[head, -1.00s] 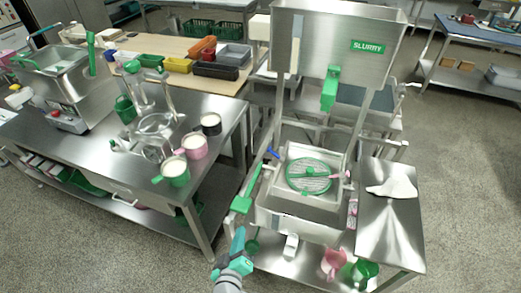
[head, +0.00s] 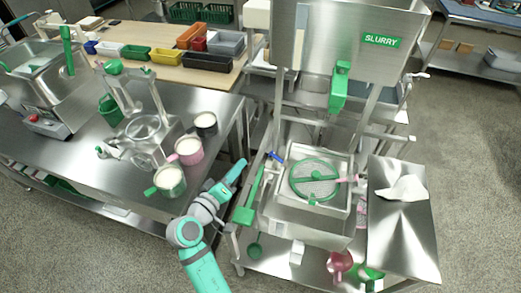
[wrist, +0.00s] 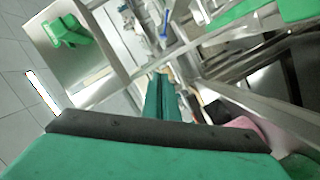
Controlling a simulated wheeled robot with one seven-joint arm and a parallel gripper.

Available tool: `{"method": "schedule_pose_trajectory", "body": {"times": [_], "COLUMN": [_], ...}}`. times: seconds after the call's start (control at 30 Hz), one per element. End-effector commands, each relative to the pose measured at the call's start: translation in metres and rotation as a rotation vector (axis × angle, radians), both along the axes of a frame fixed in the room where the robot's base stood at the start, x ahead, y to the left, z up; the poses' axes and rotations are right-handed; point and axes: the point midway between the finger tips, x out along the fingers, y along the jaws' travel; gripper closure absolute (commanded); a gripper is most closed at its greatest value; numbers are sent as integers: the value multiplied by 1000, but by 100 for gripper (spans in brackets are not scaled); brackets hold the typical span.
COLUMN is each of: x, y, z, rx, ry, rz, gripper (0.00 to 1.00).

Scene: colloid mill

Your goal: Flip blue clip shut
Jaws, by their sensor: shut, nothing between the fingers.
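The blue clip (head: 275,156) is at the upper left corner of the pale square frame on the steel machine. It is small here, and I cannot tell how far it stands open. A small blue piece, likely the same clip, also shows near the top of the wrist view (wrist: 164,24). My gripper (head: 241,165) is shut and empty, to the left of the blue clip and apart from it. Its closed green fingers (wrist: 160,80) point up the wrist view, below the blue piece.
A round green-rimmed mesh (head: 315,180) lies in the frame, with a pink clip (head: 347,179) at its right. A green handle (head: 249,200) stands close by my gripper. Cups, including a pink one (head: 188,151), stand on the left table. A steel side shelf (head: 405,235) lies right.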

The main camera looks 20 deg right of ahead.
Motion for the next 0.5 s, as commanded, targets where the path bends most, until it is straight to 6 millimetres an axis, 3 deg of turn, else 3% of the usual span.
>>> {"method": "schedule_pose_trajectory", "body": {"times": [0.27, 0.5], "x": [1, 19], "y": [-2, -22], "z": [-1, -5], "rx": [0, 1], "ry": [0, 0], "rz": [-1, -3], "gripper": [100, 100]}}
